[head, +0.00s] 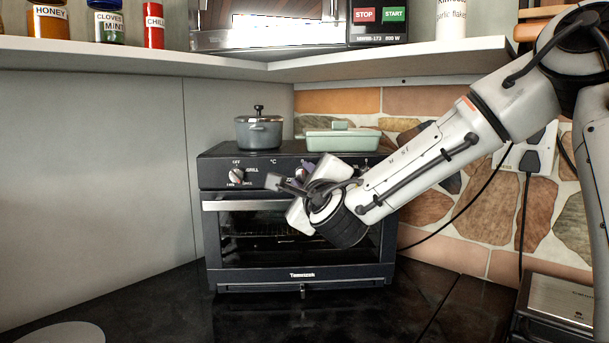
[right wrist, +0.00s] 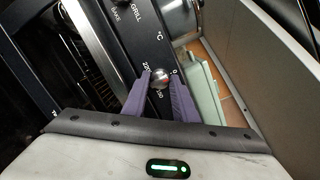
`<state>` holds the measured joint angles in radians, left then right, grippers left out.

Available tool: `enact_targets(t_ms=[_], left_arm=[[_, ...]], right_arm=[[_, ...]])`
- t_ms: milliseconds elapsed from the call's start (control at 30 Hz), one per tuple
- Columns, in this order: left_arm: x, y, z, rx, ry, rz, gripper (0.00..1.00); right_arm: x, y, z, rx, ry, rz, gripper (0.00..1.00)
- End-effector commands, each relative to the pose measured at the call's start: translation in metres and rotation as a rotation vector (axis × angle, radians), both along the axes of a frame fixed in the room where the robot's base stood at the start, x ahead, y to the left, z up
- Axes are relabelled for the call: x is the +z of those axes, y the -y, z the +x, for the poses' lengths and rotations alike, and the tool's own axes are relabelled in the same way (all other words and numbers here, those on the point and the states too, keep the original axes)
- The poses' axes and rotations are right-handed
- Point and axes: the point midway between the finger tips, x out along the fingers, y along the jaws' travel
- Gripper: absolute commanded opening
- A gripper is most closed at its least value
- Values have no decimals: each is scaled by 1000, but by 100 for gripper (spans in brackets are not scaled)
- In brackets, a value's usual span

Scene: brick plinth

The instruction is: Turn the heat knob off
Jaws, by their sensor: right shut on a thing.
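The dark toaster oven (head: 290,277) stands on the counter with its control panel along the top front. The heat knob (right wrist: 161,75), silver and round, sits beside the °C mark and a printed number scale in the right wrist view. My right gripper (right wrist: 160,82) is shut on this knob, with a purple finger on each side of it. The knob's exact pointer angle cannot be read. My left gripper is not in view.
Another knob (head: 236,175) is at the panel's left. A grey pot (head: 259,133) and a green lidded dish (head: 343,140) stand on the oven. A shelf (head: 130,52) with jars and a microwave (head: 275,38) hangs above. The counter in front is mostly clear.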

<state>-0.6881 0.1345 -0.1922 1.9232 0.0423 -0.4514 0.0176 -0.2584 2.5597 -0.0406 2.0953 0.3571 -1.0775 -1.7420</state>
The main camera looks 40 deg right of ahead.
Motion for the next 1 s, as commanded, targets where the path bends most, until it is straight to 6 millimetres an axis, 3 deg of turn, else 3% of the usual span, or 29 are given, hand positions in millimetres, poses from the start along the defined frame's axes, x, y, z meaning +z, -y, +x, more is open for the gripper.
enact_targets(t_ms=[367, 400, 500, 833, 1000], left_arm=[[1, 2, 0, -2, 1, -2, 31], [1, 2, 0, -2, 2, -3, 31], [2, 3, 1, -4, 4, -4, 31], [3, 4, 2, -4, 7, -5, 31], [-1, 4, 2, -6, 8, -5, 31]], right_arm=[[-1, 0, 0, 0, -6, -5, 3], [-1, 0, 0, 0, -5, -4, 30], [-1, 0, 0, 0, -4, -4, 43], [0, -2, -3, 1, -1, -3, 43], [-1, -16, -23, 3, -1, -3, 43]])
